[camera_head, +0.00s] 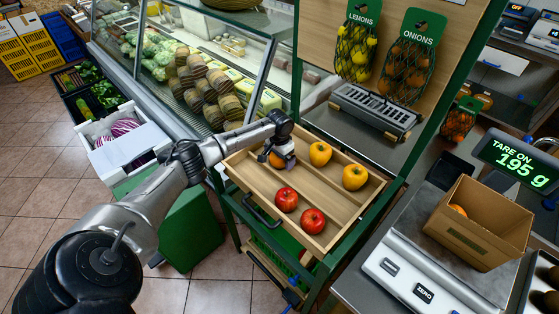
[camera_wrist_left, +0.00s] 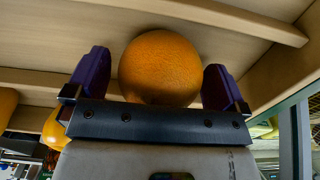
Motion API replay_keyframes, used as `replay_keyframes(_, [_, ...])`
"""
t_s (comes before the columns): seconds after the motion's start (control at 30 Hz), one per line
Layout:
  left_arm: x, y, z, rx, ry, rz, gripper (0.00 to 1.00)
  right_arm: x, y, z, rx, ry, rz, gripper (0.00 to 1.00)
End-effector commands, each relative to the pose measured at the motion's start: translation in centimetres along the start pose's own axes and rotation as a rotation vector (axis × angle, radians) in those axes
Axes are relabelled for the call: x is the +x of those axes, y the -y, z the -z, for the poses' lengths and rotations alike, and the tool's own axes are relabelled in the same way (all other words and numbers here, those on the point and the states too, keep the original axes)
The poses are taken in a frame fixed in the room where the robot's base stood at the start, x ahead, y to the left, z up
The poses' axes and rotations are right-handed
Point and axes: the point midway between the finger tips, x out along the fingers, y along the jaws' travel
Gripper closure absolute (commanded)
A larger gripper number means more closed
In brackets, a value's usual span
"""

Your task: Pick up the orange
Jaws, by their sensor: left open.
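The orange (camera_head: 276,160) lies in the far left compartment of the wooden tray (camera_head: 258,206), partly hidden by my left gripper (camera_head: 286,160). In the left wrist view the orange (camera_wrist_left: 160,68) sits between the two purple fingers of my left gripper (camera_wrist_left: 160,85). The fingers are apart, with a visible gap on both sides of the fruit. My right gripper is in neither view.
Two yellow apples (camera_head: 320,153) and two red apples (camera_head: 286,199) share the divided tray. A cardboard box (camera_head: 479,222) with an orange-coloured fruit inside stands on the scale (camera_head: 445,265) at right. The glass counter (camera_head: 170,68) stands behind at left.

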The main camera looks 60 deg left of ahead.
Motion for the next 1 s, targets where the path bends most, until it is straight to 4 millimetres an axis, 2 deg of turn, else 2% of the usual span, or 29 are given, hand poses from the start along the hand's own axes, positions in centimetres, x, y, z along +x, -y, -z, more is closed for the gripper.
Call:
replay_keyframes(0.1, [0.89, 0.00, 0.00, 0.000, 0.000, 0.000, 0.00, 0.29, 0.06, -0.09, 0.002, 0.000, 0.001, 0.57])
replay_keyframes(0.3, [0.83, 0.00, 0.00, 0.000, -0.001, 0.000, 0.01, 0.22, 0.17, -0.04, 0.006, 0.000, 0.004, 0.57])
replay_keyframes(0.8, [0.80, 0.01, -0.01, 0.001, 0.000, 0.000, 0.49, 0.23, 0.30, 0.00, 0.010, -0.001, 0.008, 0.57])
replay_keyframes(1.0, [0.74, 0.02, 0.01, 0.000, -0.001, 0.000, 0.51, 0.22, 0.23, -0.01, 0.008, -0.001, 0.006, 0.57])
